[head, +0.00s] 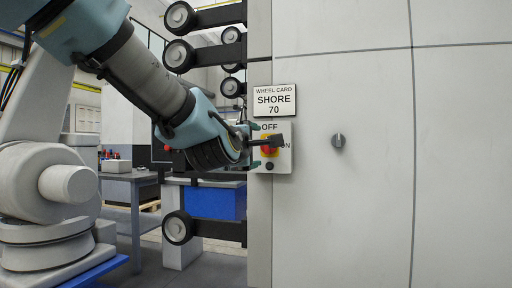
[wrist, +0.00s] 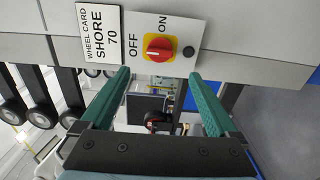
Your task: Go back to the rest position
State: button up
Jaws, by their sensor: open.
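The red rotary switch knob (wrist: 158,46) sits on a yellow disc on a pale plate (wrist: 186,30) in the wrist view. OFF is printed to its left and ON above it. The knob looks lengthwise along the left-right line toward OFF, but its exact pointer is unclear. In the head view the knob (head: 268,148) is partly hidden by my gripper (head: 254,146), which is in front of the plate. In the wrist view my gripper (wrist: 160,76) has its teal fingers wide apart, with nothing between them. The knob appears beyond the fingertips, apart from them.
A "SHORE 70" card (head: 274,100) is above the switch on the pale cabinet (head: 370,220). A grey knob (head: 338,141) is to the right. Black arms with wheels (head: 178,228) stick out left of the cabinet. A table (head: 130,176) and blue bin (head: 213,203) stand behind.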

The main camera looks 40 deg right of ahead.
jog(key=w+a+f+m+g+y, duration=0.1)
jog(key=w+a+f+y, duration=0.2)
jog(key=w+a+f, duration=0.35)
jog(key=w+a+f+m+y, duration=0.2)
jog(key=w+a+f+y, duration=0.1)
jog(key=a+f, duration=0.55)
jog(key=w+a+f+m+g+y, duration=0.1)
jog(key=w+a+f+y, duration=0.25)
jog(key=a+f, duration=0.4)
jog(key=s+a+f+m+g+y, duration=0.1)
jog(key=s+a+f+g+y, duration=0.2)
jog(key=a, duration=0.6)
jog(key=s+a+f+m+g+y, duration=0.1)
jog(key=s+a+f+m, duration=0.15)
jog(key=a+f, duration=0.5)
jog(key=s+a+f+g+y, duration=0.1)
jog(key=s+a+f+g, duration=0.2)
jog(key=a, duration=0.8)
notch_tip(320, 180, up, 19)
jog(key=s+p, duration=0.1)
jog(key=p, duration=1.8)
jog(key=shift+r+t, duration=0.15)
jog(key=shift+t, duration=0.25)
jog(key=shift+m, duration=0.25)
jog(key=shift+c, duration=0.2)
